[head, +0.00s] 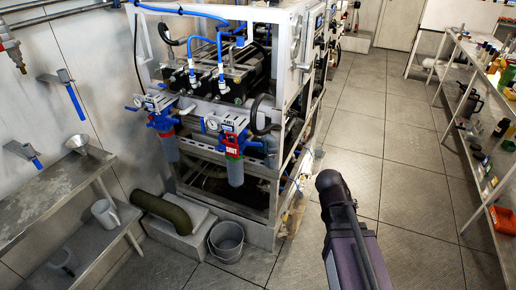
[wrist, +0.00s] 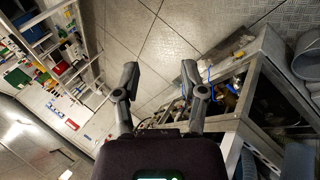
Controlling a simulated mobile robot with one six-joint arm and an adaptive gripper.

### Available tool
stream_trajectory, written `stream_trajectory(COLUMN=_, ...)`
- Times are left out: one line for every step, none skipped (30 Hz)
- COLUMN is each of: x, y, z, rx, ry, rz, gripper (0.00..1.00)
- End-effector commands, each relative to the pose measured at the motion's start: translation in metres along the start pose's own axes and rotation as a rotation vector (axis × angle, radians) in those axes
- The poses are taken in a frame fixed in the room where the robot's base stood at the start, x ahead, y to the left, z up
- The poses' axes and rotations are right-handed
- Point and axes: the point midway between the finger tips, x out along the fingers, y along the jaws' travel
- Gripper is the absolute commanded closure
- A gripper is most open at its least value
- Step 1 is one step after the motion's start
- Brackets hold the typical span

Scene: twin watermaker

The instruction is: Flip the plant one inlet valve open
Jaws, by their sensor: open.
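Two blue filter housings stand at the front of the white machine frame in the head view. The right housing (head: 235,168) carries a gauge, a label that seems to read PLANT 1, and a red tag or handle (head: 233,146) marked SHUT. The left housing (head: 163,122) has a similar gauge and label, with red at its neck. I cannot clearly tell the inlet valve's lever from the tag. My gripper (wrist: 160,72) is open and empty in the wrist view, over the floor. In the head view my arm is right of the machine, well apart from the housings.
Blue-handled levers (head: 75,100) sit on the left wall above a steel bench (head: 40,190). A grey bucket (head: 226,240) and a dark green pipe (head: 160,211) lie low before the machine. Loaded shelves (head: 470,100) line the right. The tiled floor (head: 400,200) between is clear.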

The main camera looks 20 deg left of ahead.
Motion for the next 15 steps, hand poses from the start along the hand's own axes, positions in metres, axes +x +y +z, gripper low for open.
stream_trajectory(x=-0.003, y=-0.009, z=-0.011, rx=-0.039, ry=0.030, rz=0.038, gripper=0.46)
stream_trajectory(x=-0.006, y=-0.013, z=-0.016, rx=-0.060, ry=0.046, rz=0.062, gripper=0.46)
stream_trajectory(x=-0.011, y=-0.018, z=-0.024, rx=-0.089, ry=0.069, rz=0.095, gripper=0.46)
stream_trajectory(x=-0.014, y=-0.021, z=-0.029, rx=-0.111, ry=0.087, rz=0.119, gripper=0.46)
stream_trajectory(x=-0.018, y=-0.025, z=-0.034, rx=-0.132, ry=0.104, rz=0.144, gripper=0.46)
stream_trajectory(x=-0.024, y=-0.031, z=-0.042, rx=-0.160, ry=0.129, rz=0.176, gripper=0.46)
stream_trajectory(x=-0.028, y=-0.035, z=-0.047, rx=-0.181, ry=0.148, rz=0.201, gripper=0.46)
stream_trajectory(x=-0.032, y=-0.040, z=-0.053, rx=-0.203, ry=0.166, rz=0.226, gripper=0.46)
stream_trajectory(x=-0.039, y=-0.046, z=-0.060, rx=-0.231, ry=0.191, rz=0.258, gripper=0.46)
stream_trajectory(x=-0.044, y=-0.051, z=-0.065, rx=-0.253, ry=0.211, rz=0.283, gripper=0.46)
stream_trajectory(x=-0.049, y=-0.055, z=-0.070, rx=-0.274, ry=0.229, rz=0.307, gripper=0.46)
stream_trajectory(x=-0.056, y=-0.062, z=-0.077, rx=-0.302, ry=0.256, rz=0.339, gripper=0.46)
stream_trajectory(x=-0.062, y=-0.068, z=-0.082, rx=-0.323, ry=0.277, rz=0.364, gripper=0.46)
stream_trajectory(x=-0.068, y=-0.073, z=-0.087, rx=-0.344, ry=0.296, rz=0.388, gripper=0.46)
stream_trajectory(x=-0.076, y=-0.081, z=-0.093, rx=-0.371, ry=0.324, rz=0.420, gripper=0.46)
